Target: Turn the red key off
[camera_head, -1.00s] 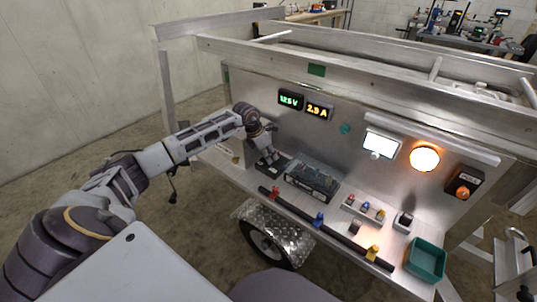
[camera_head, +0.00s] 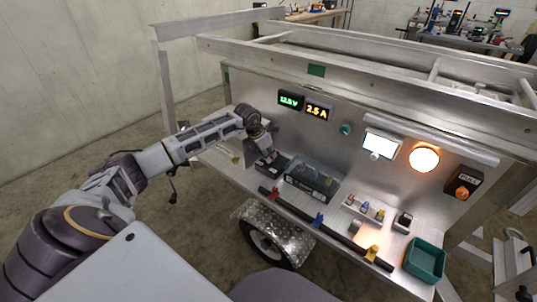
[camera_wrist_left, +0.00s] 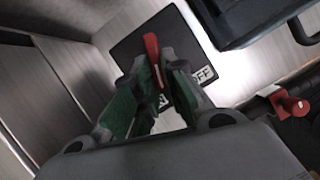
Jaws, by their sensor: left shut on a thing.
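The red key (camera_wrist_left: 152,50) stands up from a black square switch plate with white lettering (camera_wrist_left: 124,43) in the left wrist view. My left gripper (camera_wrist_left: 158,84) is shut on the red key, with its green-padded fingers on either side of it. In the head view my left gripper (camera_head: 268,157) reaches down over the dark switch plate (camera_head: 280,164) at the left end of the trailer's work shelf. The key itself is hidden there by my gripper. My right gripper is not in view.
A black box (camera_head: 313,181) stands close to the right of the switch. A dark rail with red, blue and yellow clamps (camera_head: 340,237) runs along the front edge. A teal bin (camera_head: 426,260) and a lit orange lamp (camera_head: 424,158) are further right.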

